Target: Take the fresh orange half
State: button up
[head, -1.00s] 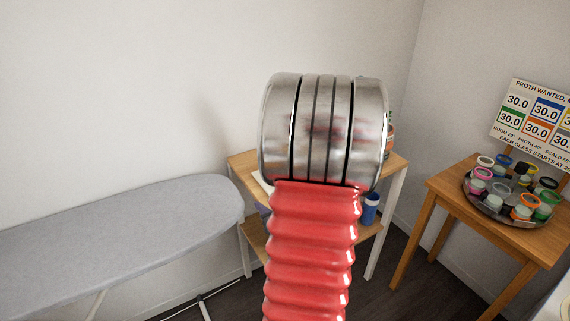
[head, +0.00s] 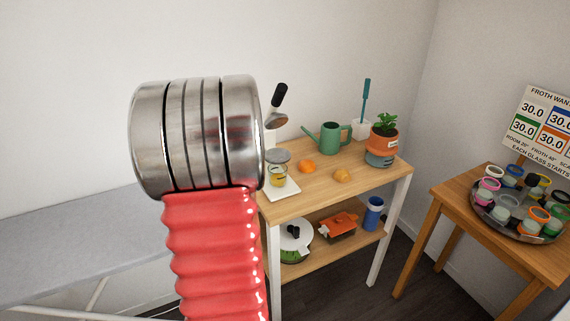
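Two orange halves rest on the top of the wooden shelf table. One (head: 307,166) is bright orange and sits nearer the back. The other half (head: 342,175) is a duller yellow-orange and sits closer to the front edge, to the right. I cannot tell for sure from here which is fresh; the brighter one looks fresher. My gripper is not in view. My metal arm joint and red ribbed arm section fill the left middle, apart from both halves in the picture.
An ironing board (head: 70,245) stands left, a jar tray right.

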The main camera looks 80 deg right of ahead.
aim_at(306, 166)
jog(key=u, duration=0.5)
jog(key=k, duration=0.6)
jog(key=z, duration=3.4)
